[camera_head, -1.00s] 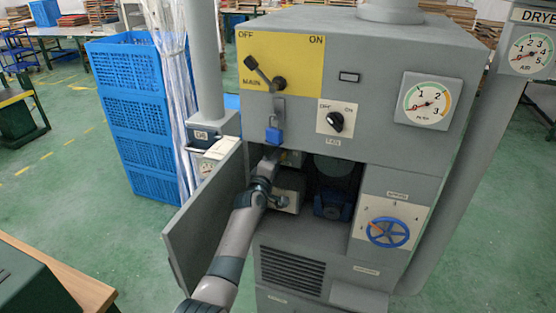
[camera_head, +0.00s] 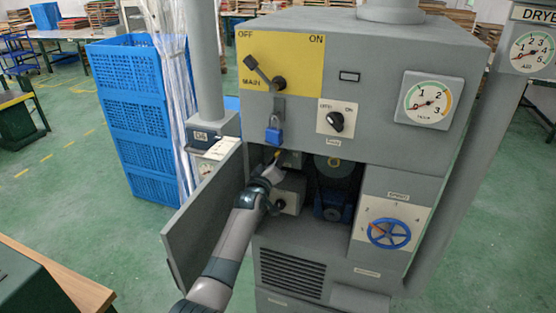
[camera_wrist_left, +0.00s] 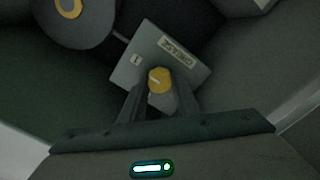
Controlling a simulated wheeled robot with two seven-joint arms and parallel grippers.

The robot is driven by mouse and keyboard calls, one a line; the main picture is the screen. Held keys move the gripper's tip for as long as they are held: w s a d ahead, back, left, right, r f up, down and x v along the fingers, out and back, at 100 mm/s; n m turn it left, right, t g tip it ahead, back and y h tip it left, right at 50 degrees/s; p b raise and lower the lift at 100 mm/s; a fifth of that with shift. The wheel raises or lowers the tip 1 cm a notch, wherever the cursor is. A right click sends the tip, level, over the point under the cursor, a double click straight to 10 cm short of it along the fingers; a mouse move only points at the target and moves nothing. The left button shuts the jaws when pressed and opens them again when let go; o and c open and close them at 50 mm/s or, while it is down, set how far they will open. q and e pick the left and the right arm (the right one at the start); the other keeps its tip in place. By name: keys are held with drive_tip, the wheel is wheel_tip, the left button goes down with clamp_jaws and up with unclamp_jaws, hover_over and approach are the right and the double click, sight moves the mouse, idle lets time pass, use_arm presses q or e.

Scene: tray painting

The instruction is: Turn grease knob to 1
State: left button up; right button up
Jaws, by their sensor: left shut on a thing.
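The grease knob (camera_wrist_left: 160,75) is a small round yellow knob with a pale mark. It sits on a grey plate (camera_wrist_left: 150,45) labelled GREASE, with a small white label bearing a 1 at the plate's left side. My left gripper (camera_wrist_left: 160,92) is shut on the knob, one dark finger on each side. In the head view, my left arm reaches into the open compartment of the grey machine (camera_head: 420,165), and its wrist hides most of the plate. My right gripper is not in view.
The open grey door (camera_head: 205,220) stands left of my arm. A blue padlock (camera_head: 274,132) hangs just above my wrist. A blue motor (camera_head: 333,203) sits to the right inside the compartment. A blue handwheel (camera_head: 389,233) is on the front panel.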

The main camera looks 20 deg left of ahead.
use_arm(q)
drive_tip(key=shift+f, duration=0.1)
drive_tip(key=o, duration=1)
drive_tip(key=shift+o, duration=0.2)
drive_tip(key=shift+s, duration=0.1)
drive_tip(key=s+b, duration=0.4)
drive_tip(key=s, duration=1.3)
drive_tip(key=shift+a, duration=0.3)
drive_tip(key=shift+s, duration=0.1)
